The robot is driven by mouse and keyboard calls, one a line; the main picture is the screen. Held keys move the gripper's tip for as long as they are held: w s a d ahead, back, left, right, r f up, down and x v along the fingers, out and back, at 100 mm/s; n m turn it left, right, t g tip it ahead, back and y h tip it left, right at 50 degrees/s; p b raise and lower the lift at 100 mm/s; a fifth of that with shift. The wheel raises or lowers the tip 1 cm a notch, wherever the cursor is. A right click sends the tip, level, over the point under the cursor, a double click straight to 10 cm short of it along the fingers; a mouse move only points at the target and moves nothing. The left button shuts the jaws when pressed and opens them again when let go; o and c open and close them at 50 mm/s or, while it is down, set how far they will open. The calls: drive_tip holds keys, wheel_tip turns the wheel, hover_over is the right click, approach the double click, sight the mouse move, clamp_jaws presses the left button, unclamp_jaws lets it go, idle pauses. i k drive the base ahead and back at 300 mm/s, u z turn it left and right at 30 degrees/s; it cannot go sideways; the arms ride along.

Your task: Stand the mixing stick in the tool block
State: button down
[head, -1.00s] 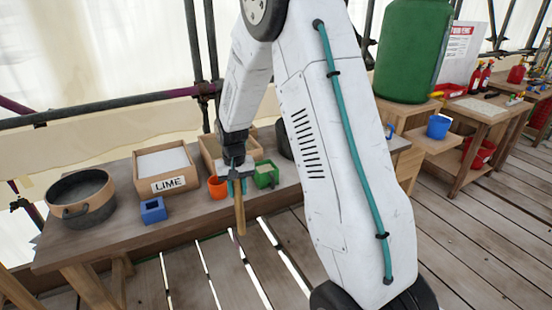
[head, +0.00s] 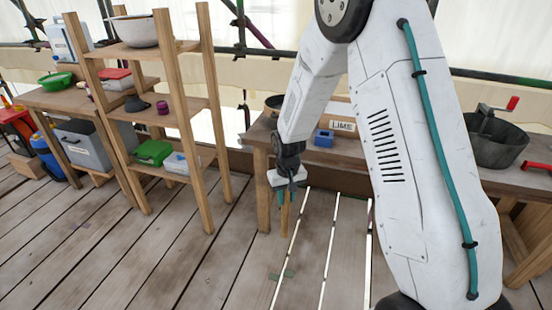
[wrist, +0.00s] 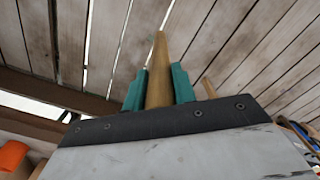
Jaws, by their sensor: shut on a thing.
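My gripper (head: 284,193) has teal fingers and is shut on the mixing stick (head: 284,217), a plain wooden stick. The stick hangs down from the fingers, roughly upright, over the floor in front of the bench's left end. In the wrist view the stick (wrist: 159,65) stands between the two teal fingers, its free end clear. A small blue block (head: 323,138), which looks like the tool block, sits on the bench beside the LIME tray, apart from the stick. Its top opening is too small to make out in this view.
The wooden bench (head: 262,143) runs behind my arm, which hides much of it. The LIME tray (head: 342,126) stands on it, with a dark cranked pot (head: 495,143) farther right. A wooden shelf (head: 160,110) stands to the left. The plank floor is open in front.

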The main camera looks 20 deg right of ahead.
sight(323, 143)
drive_tip(key=u, duration=0.6)
drive_tip(key=k, duration=0.8)
drive_tip(key=u, duration=0.9)
drive_tip(key=i, duration=1.2)
drive_tip(key=z, duration=0.35)
drive_tip(key=i, duration=0.85)
drive_tip(key=z, duration=1.35)
drive_tip(key=i, duration=0.6)
drive_tip(key=z, duration=0.6)
